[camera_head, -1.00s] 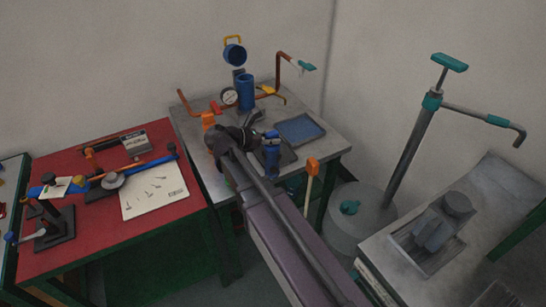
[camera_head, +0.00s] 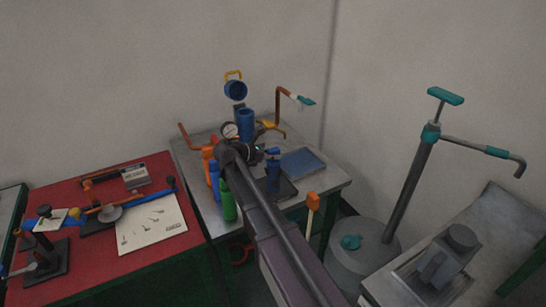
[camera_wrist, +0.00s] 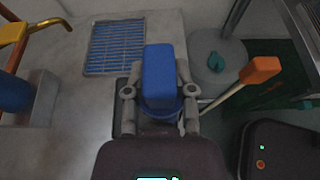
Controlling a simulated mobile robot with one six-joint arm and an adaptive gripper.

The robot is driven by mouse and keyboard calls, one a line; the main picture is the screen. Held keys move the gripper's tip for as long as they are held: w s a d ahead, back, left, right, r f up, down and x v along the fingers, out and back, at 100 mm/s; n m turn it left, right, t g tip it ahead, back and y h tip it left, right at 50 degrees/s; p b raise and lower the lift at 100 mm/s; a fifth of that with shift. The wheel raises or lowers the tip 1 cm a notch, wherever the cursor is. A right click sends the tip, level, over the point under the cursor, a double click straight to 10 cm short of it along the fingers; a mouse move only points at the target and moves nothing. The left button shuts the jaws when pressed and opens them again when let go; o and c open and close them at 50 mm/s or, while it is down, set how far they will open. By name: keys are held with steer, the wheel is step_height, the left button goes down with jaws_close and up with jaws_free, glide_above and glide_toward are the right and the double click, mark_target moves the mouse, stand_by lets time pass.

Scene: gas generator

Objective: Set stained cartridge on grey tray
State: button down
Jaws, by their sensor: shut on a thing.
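I cannot tell whether the cartridge's base touches the tray. Its lower body is largely hidden by the block and fingers in the wrist view. Any stain is too small to tell.
A blue-gridded tray (camera_head: 302,162) lies just behind. Green (camera_head: 228,205), blue and orange bottles stand left of my arm. A gauge and pipework (camera_head: 230,130) and a blue cylinder (camera_head: 246,125) are at the back. An orange-topped handle (camera_head: 313,201) rises near the right edge.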

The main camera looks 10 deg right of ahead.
steer(key=shift+w+d+f, duration=0.1)
steer(key=shift+w+d, duration=0.15)
steer(key=shift+w, duration=0.7)
steer(key=shift+w+d+f, duration=0.1)
steer(key=shift+w+d, duration=0.15)
steer(key=shift+w, duration=0.7)
steer(key=shift+w+d+f+b, duration=0.1)
steer(key=shift+w+f+b, duration=0.25)
steer(key=shift+f+b, duration=0.6)
steer(key=shift+w+d+f+b, duration=0.1)
steer(key=shift+w+f+b, duration=0.2)
steer(key=shift+f+b, duration=0.65)
steer(key=shift+f, duration=0.1)
steer(key=shift+c, duration=2.2)
jaws_free()
steer(key=shift+r, duration=0.25)
